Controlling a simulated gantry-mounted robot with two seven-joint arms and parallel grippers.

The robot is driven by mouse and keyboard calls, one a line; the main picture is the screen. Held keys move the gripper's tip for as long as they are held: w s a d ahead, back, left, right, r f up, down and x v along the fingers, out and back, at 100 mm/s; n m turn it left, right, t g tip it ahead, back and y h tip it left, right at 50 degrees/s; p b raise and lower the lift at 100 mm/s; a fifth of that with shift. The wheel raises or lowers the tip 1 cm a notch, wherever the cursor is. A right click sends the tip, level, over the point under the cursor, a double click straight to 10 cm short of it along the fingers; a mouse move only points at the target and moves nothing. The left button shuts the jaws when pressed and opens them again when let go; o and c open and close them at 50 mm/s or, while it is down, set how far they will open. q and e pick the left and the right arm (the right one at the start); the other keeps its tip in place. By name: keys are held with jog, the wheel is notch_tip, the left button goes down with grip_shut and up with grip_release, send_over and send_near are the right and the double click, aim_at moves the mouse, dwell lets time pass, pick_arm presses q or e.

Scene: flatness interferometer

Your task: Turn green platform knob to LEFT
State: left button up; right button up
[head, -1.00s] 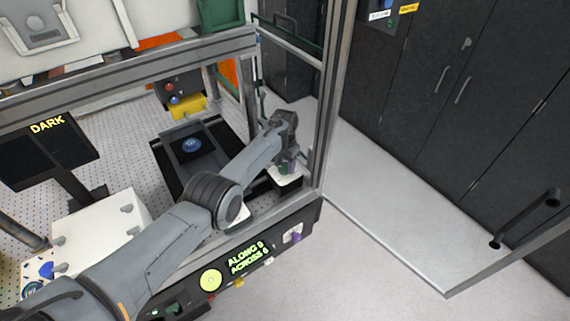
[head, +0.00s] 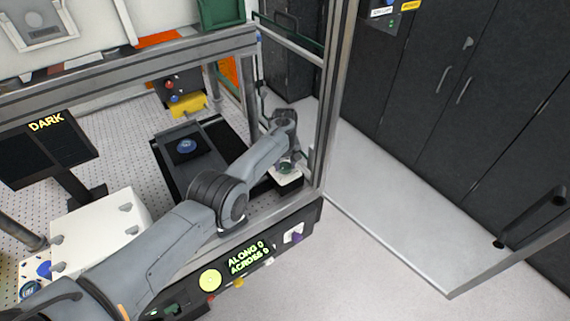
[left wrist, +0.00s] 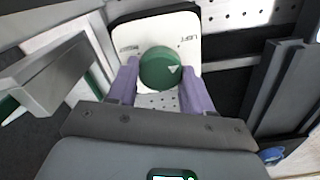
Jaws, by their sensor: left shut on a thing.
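The green platform knob (left wrist: 160,68) is round, with a white pointer mark on its right side in the left wrist view. It sits on a white plate (left wrist: 143,24) whose word LEFT appears upside down at the upper right; another label at the left is too small to read. The purple fingers of my left gripper (left wrist: 160,88) stand on both sides of the knob, shut on it. In the head view the left gripper (head: 287,157) is over the white plate (head: 290,180) at the right corner of the frame. My right gripper is not in view.
A dark stage with a blue disc (head: 186,147) lies left of my left forearm. A metal frame post (head: 328,110) stands close at the right of the gripper. A front panel (head: 250,259) shows ALONG and ACROSS. A screen (head: 47,150) reads DARK.

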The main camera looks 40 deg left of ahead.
aim_at(285, 165)
pick_arm(q)
jog(key=shift+n, duration=0.5)
jog(key=o, duration=1)
jog(key=shift+o, duration=0.2)
jog(key=shift+r, duration=0.5)
notch_tip(285, 165, up, 10)
jog(key=p, duration=0.2)
jog(key=shift+f, duration=0.1)
